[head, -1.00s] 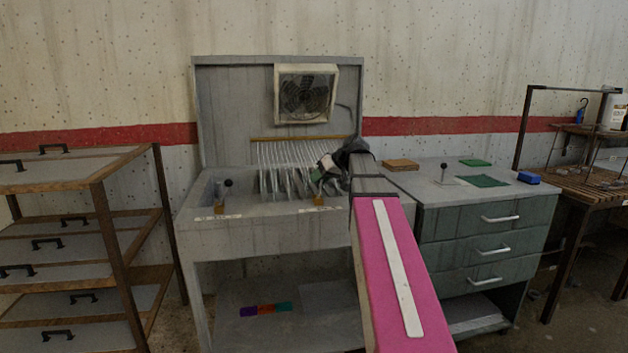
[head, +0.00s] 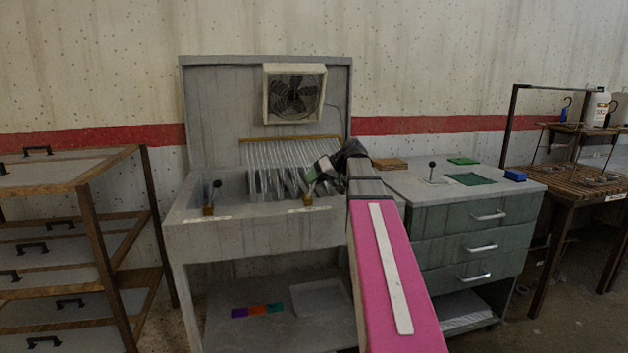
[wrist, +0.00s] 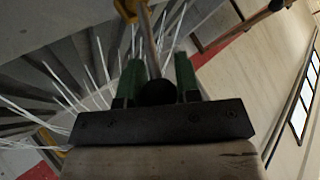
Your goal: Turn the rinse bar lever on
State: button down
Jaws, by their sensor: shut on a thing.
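Two levers stand on brass bases at the front of the grey sink unit (head: 250,237). The left lever (head: 217,184) has a black knob and stands free, nearly upright. The right lever's brass base (head: 308,200) is just below my gripper (head: 312,176). In the wrist view, my gripper's green fingers (wrist: 158,80) are shut on this lever's black knob (wrist: 157,93), with its thin metal rod (wrist: 148,38) running up to the brass base. In the head view my gripper covers most of this lever. The labels by both levers are too small to read.
Hanging clear rods (head: 275,165) fill the sink close behind my gripper. A fan (head: 295,93) is on the back panel. A shelf rack (head: 90,215) stands at the left.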

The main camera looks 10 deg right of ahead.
jog(key=c, duration=0.8)
grip_release()
jog(key=shift+d, duration=0.1)
jog(key=v, duration=1)
jog(key=shift+s+d+r, duration=0.15)
jog(key=shift+d+r, duration=0.1)
jog(key=shift+d, duration=0.05)
